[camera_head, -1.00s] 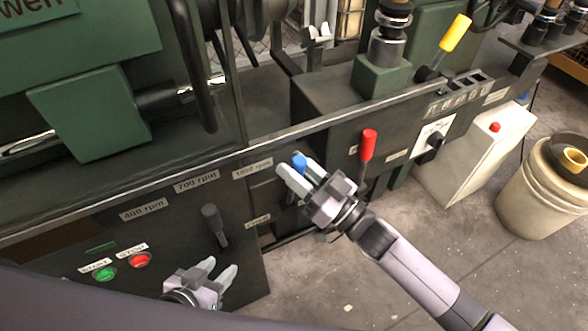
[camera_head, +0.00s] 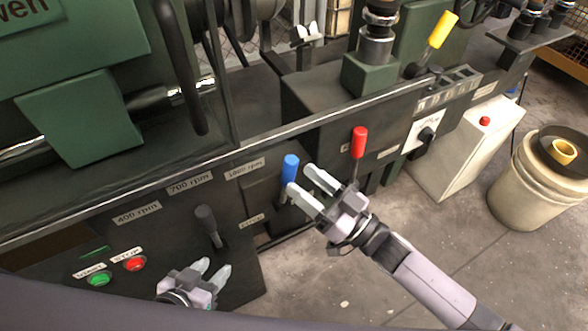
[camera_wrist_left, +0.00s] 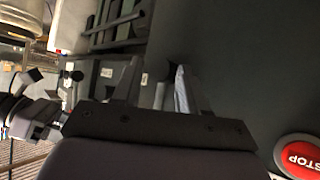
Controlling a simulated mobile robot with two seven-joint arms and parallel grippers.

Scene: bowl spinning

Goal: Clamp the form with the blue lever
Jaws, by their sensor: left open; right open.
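The blue lever (camera_head: 290,168) stands upright on the front of the green machine, right of the rpm labels. My right gripper (camera_head: 306,178) is open just to the right of the blue lever. One finger overlaps the lever's lower part in the picture; whether it touches cannot be told. My left gripper (camera_head: 214,268) is open and empty at the lower left, below the black lever. In the left wrist view its fingers (camera_wrist_left: 155,85) show against the dark machine panel. The form is not clearly identifiable.
A red lever (camera_head: 359,142) and a yellow lever (camera_head: 443,30) stand farther right. A black lever (camera_head: 208,226) is above my left gripper. The green button (camera_head: 99,279) and red stop button (camera_head: 135,264) are at lower left. A bucket (camera_head: 540,185) stands at the right.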

